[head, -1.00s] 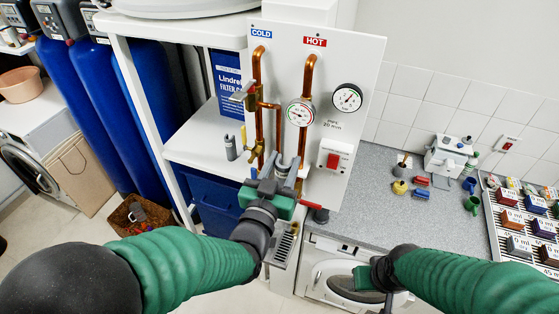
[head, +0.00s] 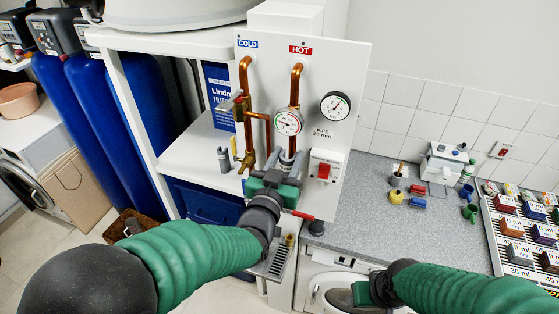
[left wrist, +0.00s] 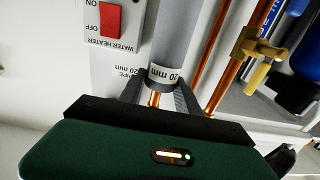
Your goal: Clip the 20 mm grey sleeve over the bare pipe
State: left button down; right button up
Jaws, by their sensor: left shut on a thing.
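My left gripper (head: 284,170) is shut on a grey sleeve (left wrist: 174,40) with a white "20 mm" label, just below the gauge on the hot side of the panel. In the head view the sleeve (head: 290,158) is in line with the hot copper pipe (head: 295,95). In the left wrist view copper pipe (left wrist: 154,98) shows at the sleeve's end between the fingers. I cannot tell whether the sleeve is fully seated around the pipe. My right gripper (head: 372,290) is low at the right, and its fingers are not clear.
The cold copper pipe (head: 247,110) with brass valves runs left of the hot pipe. A grey upright piece (head: 223,160) stands on the white shelf. A red switch (head: 323,171) is right of the sleeve. The grey counter (head: 380,225) is clear near its front.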

pick_arm(q)
jog(key=shift+d, duration=0.5)
jog(key=shift+a, duration=0.7)
jog(key=shift+d+b, duration=0.15)
jog(key=shift+b, duration=0.15)
jog(key=shift+w, duration=0.1)
jog(key=shift+a, duration=0.65)
jog(key=shift+w+d+b, duration=0.35)
jog(key=shift+d, duration=0.4)
jog(key=shift+w, duration=0.2)
pick_arm(e)
jog(key=shift+d+f, duration=0.15)
jog(key=shift+f, duration=0.55)
pick_arm(q)
jog(key=shift+w+d, duration=0.1)
jog(key=shift+w, duration=0.2)
pick_arm(e)
jog(key=shift+a, duration=0.2)
